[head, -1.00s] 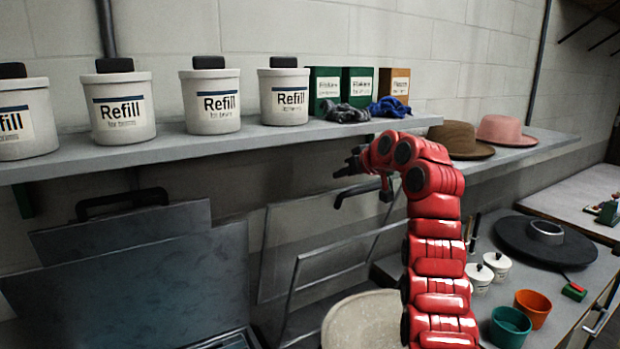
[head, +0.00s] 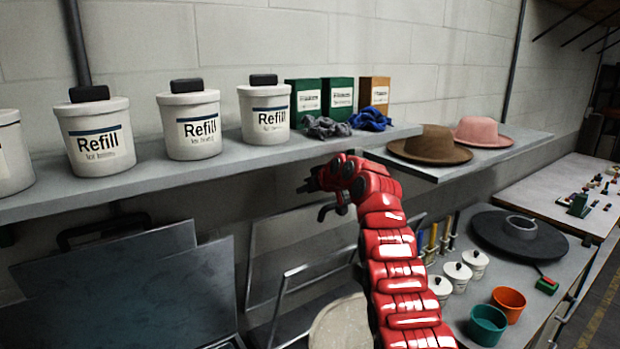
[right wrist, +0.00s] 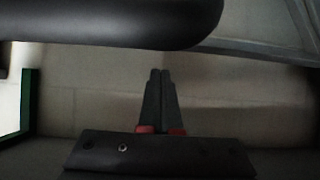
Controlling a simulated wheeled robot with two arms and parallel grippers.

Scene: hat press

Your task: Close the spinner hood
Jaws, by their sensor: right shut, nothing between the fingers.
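The spinner hood appears as a raised grey framed panel (head: 285,250) in the head view, standing open under the shelf, with a dark curved handle (head: 324,213) at its top. A pale round drum (head: 340,325) sits below it, partly hidden by my red right arm. My right gripper (head: 306,186) is shut and empty, just above and left of the handle's near end. In the right wrist view its fingers (right wrist: 160,75) are together, and a thick black bar, apparently the handle (right wrist: 110,25), crosses the top. I cannot tell whether they touch. My left gripper is out of view.
A shelf (head: 220,165) with refill tubs (head: 97,140) and hats (head: 430,145) runs close above the gripper. Another open lid (head: 130,285) stands at left. The right bench holds small white pots (head: 457,277), cups (head: 508,303) and a black disc (head: 520,235).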

